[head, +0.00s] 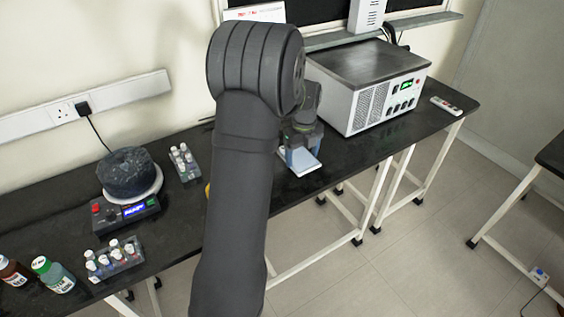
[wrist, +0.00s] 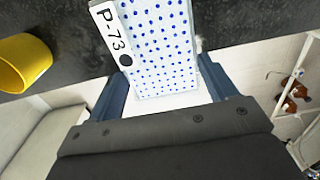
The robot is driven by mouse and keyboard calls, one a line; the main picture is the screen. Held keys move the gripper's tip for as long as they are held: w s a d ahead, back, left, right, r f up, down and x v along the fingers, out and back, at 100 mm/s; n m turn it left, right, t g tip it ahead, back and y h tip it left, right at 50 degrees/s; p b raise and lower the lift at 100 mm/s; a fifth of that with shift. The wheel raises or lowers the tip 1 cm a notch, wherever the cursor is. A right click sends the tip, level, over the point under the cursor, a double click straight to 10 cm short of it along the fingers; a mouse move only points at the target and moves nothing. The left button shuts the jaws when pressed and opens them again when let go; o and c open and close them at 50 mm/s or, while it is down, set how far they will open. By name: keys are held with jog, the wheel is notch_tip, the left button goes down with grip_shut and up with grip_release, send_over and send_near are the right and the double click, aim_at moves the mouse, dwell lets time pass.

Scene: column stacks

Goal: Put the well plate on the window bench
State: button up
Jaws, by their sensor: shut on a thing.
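The well plate (wrist: 160,45) is white with rows of blue dots and a P-73 label, seen in the wrist view between my fingers. My gripper (wrist: 162,85) is shut on it. In the head view the plate (head: 302,162) shows as a pale slab under my gripper (head: 302,140), partly hidden by my arm. It appears over the black bench (head: 345,152) near its front edge, left of a grey instrument. Whether it touches the bench top cannot be told. The bench runs along the wall, its right part below the window.
A grey-white instrument (head: 365,85) stands at the back right, with a small white device (head: 446,105) beyond. A stirrer with a dark round vessel (head: 126,173), vial racks (head: 184,162) and bottles (head: 53,275) stand left. A yellow cup (wrist: 22,62) shows in the wrist view.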

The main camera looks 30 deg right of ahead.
jog(key=w+a+f, duration=0.1)
jog(key=w+f, duration=0.1)
jog(key=w, duration=0.1)
jog(key=w+a+f, duration=0.1)
jog(key=w, duration=0.1)
jog(key=w+a+f, duration=0.1)
jog(key=w+f, duration=0.1)
jog(key=w, duration=0.1)
jog(key=shift+w+a+f, duration=0.15)
jog(key=shift+w+f, duration=0.15)
jog(key=shift+w, duration=0.05)
jog(key=shift+w+f, duration=0.1)
jog(key=shift+f, duration=1.95)
jog(key=shift+f, duration=0.15)
jog(key=o, duration=1)
notch_tip(320, 180, up, 12)
jog(key=shift+r, duration=0.2)
